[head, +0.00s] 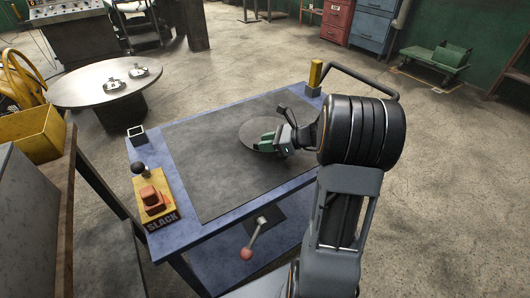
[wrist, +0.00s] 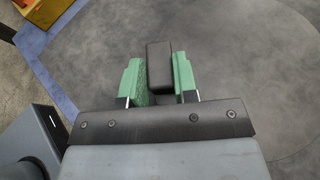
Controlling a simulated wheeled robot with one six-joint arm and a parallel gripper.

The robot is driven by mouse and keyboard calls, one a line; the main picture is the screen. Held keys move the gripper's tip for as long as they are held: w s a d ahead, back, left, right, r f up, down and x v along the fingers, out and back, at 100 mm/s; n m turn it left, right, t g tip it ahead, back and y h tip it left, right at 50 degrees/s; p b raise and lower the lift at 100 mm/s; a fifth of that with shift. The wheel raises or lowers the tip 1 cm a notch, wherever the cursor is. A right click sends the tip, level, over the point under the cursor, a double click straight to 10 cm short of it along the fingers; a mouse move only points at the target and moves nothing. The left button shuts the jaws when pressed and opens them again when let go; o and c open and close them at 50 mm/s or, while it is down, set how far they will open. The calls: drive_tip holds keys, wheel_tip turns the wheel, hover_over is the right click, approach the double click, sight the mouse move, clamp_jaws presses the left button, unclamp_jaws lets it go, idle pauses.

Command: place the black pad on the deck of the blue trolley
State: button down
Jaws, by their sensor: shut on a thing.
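The black pad (wrist: 159,65) is a small dark block between the two green fingers of my gripper (wrist: 158,85) in the wrist view. My gripper is shut on its sides, and the pad sticks out past the fingertips. In the head view my gripper (head: 266,143) is over a round grey disc (head: 250,128) on the deck. The pad is hard to make out there, and I cannot tell whether it touches the surface below. The blue trolley (head: 152,242) has a dark grey mat (head: 205,160) covering most of its deck.
A yellow plate marked SLACK (head: 158,216) with an orange block sits at the deck's left corner. A small square frame (head: 136,133) and a yellow post (head: 315,74) stand at the edges. A red-knobbed lever (head: 252,240) is at the front. The mat's left part is clear.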

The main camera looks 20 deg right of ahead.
drive_tip(key=shift+w+a+f+b, duration=0.15)
drive_tip(key=shift+f+b, duration=0.05)
drive_tip(key=shift+f, duration=0.8)
drive_tip(key=shift+w+a+f+b, duration=0.1)
drive_tip(key=shift+a+f+b, duration=0.1)
drive_tip(key=shift+f, duration=0.8)
drive_tip(key=shift+f, duration=0.1)
drive_tip(key=c, duration=0.9)
unclamp_jaws()
